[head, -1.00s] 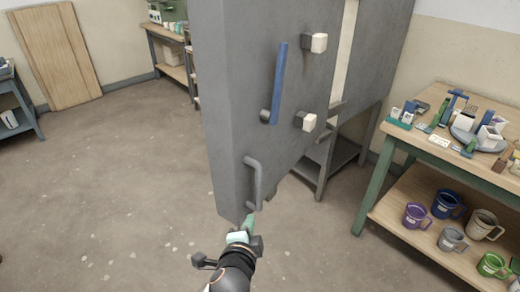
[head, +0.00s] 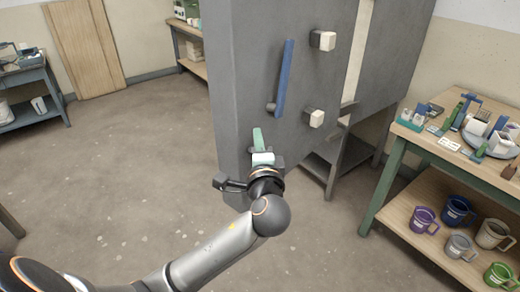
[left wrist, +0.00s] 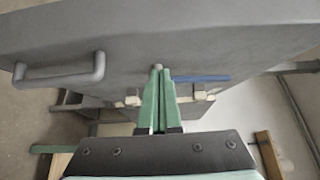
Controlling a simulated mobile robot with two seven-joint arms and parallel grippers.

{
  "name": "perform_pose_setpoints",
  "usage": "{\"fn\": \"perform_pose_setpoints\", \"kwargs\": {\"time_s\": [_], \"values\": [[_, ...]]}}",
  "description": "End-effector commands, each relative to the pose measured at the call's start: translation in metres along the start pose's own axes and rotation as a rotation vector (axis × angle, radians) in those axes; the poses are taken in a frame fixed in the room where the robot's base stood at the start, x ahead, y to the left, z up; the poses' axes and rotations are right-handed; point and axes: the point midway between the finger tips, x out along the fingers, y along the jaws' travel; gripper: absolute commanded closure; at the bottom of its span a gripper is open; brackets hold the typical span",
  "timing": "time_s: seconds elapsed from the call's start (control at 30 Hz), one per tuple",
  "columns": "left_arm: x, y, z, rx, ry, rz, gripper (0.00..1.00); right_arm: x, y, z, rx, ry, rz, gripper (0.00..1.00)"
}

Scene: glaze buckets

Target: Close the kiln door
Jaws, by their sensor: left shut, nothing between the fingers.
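The grey kiln door (head: 232,85) stands open, with a pale strip (head: 357,50) showing between it and the kiln body (head: 395,55). A blue lever (head: 284,78) and two pale-ended latch blocks, upper (head: 322,40) and lower (head: 313,117), are on the door side. My left gripper (head: 258,138) is shut and empty in front of the door's lower part. In the left wrist view its green fingers (left wrist: 160,88) point at the door, to the right of the grey bar handle (left wrist: 60,77). The arm hides the handle in the head view. I cannot tell whether the fingertips touch the door.
A workbench (head: 400,160) at the right holds small tools, with several mugs (head: 456,210) on its lower shelf. A wooden panel (head: 85,45) leans on the back wall. A blue-green table (head: 35,95) stands at the left. The floor left of the kiln is clear.

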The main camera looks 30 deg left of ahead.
Motion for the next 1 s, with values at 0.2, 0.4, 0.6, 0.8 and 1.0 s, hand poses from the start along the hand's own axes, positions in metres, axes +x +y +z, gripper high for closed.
{"fn": "perform_pose_setpoints", "kwargs": {"time_s": [0.2, 0.4, 0.6, 0.8, 1.0], "values": [[0.039, -0.001, 0.011, 0.002, -0.002, -0.002, 1.00, -0.002, 0.002, -0.001, 0.002, -0.001, 0.005, 0.00], [0.053, 0.001, 0.025, 0.001, 0.000, 0.001, 1.00, -0.004, 0.004, 0.003, 0.004, -0.009, 0.012, 0.00], [0.056, 0.001, 0.029, -0.001, 0.001, 0.002, 1.00, -0.005, 0.004, 0.009, 0.006, -0.020, 0.012, 0.00], [0.056, 0.001, 0.028, -0.001, 0.001, 0.002, 1.00, -0.005, 0.004, 0.009, 0.006, -0.020, 0.011, 0.00], [0.061, 0.003, 0.033, 0.005, 0.009, 0.002, 1.00, -0.005, 0.003, 0.007, 0.006, -0.017, 0.010, 0.00]]}}
